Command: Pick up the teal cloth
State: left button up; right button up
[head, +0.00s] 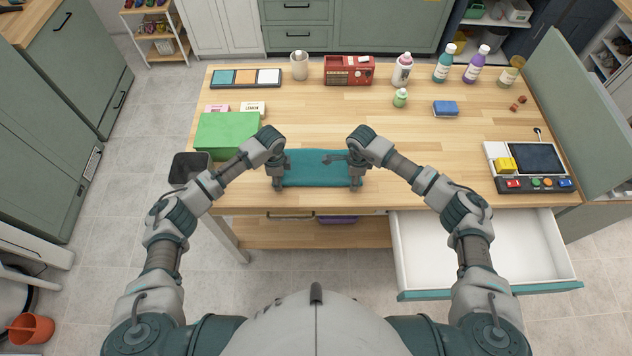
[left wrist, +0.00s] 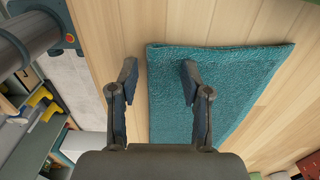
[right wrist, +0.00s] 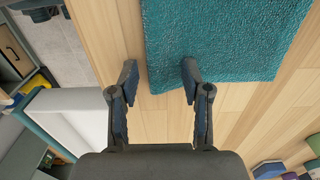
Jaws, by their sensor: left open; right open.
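The teal cloth (head: 318,168) lies flat on the wooden table near its front edge. My left gripper (head: 278,186) is at the cloth's left end, and my right gripper (head: 355,186) is at its right end. In the left wrist view, the open left gripper (left wrist: 158,85) has one finger over the cloth (left wrist: 215,80) and the other outside its edge. In the right wrist view, the open right gripper (right wrist: 158,85) has one finger by the cloth's (right wrist: 225,35) corner and the other over bare wood. Neither gripper holds anything.
A green box (head: 226,135) stands left of my left gripper. An open white drawer (head: 480,245) juts out at the front right. A control panel (head: 530,165) sits on the right. The table's middle is clear.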

pick_arm(q)
jog(key=shift+d+f, duration=0.1)
jog(key=shift+f, duration=0.25)
pick_arm(e)
jog(key=shift+f, duration=0.35)
pick_arm(q)
jog(key=shift+r, duration=0.1)
pick_arm(e)
jog(key=shift+d, duration=0.15)
pick_arm(q)
jog(key=shift+d, duration=0.2)
pick_arm(e)
jog(key=shift+d, duration=0.1)
pick_arm(q)
jog(key=shift+s+a, duration=0.1)
grip_shut()
pick_arm(e)
jog(key=shift+s+f, duration=0.1)
jog(key=shift+f, duration=0.05)
grip_shut()
jog(key=shift+s+f, duration=0.1)
